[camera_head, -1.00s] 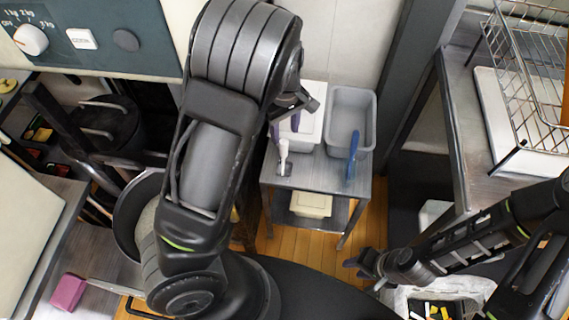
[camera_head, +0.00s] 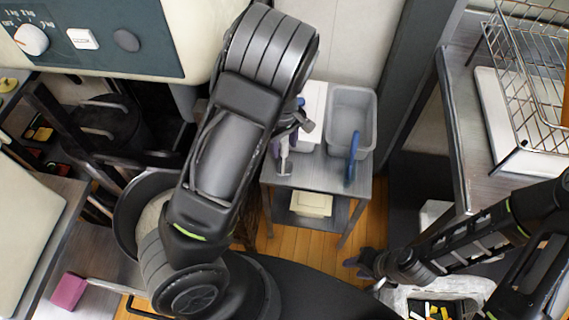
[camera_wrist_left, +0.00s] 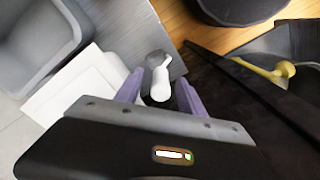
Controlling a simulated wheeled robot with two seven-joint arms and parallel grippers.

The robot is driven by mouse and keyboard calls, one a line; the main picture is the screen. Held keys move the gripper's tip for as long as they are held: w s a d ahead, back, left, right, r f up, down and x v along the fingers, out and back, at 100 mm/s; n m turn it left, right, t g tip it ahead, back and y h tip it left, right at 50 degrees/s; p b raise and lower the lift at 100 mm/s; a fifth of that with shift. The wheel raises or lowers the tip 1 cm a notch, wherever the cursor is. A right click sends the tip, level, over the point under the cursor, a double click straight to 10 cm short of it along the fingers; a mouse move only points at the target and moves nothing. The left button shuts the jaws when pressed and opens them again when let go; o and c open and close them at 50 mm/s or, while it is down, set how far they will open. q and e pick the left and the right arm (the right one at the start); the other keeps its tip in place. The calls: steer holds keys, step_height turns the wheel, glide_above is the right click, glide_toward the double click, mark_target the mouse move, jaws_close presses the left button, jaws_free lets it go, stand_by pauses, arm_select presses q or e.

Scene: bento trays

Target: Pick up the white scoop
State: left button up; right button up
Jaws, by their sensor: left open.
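The white scoop (camera_head: 284,160) is near the left edge of the small grey cart (camera_head: 320,182), below my left gripper (camera_head: 284,143) in the head view. In the left wrist view the scoop (camera_wrist_left: 160,82) lies between the two purple fingertips of my left gripper (camera_wrist_left: 160,92), with a gap on each side. My left gripper is open and does not hold it. My left arm hides part of the area to the left of the cart. My right gripper (camera_head: 366,265) is low on the right, away from the cart, and its finger opening is unclear.
A white box (camera_head: 312,97) and a grey bin (camera_head: 366,100) stand behind the scoop on the cart. A blue utensil (camera_head: 352,155) leans at the bin's front. A dark pot (camera_head: 128,215) is at left, and a counter with a wire rack (camera_head: 535,75) is at right.

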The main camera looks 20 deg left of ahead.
arm_select(q)
steer(key=shift+c, duration=0.5)
jaws_close()
stand_by(0.3)
steer(key=shift+r, duration=0.1)
stand_by(0.8)
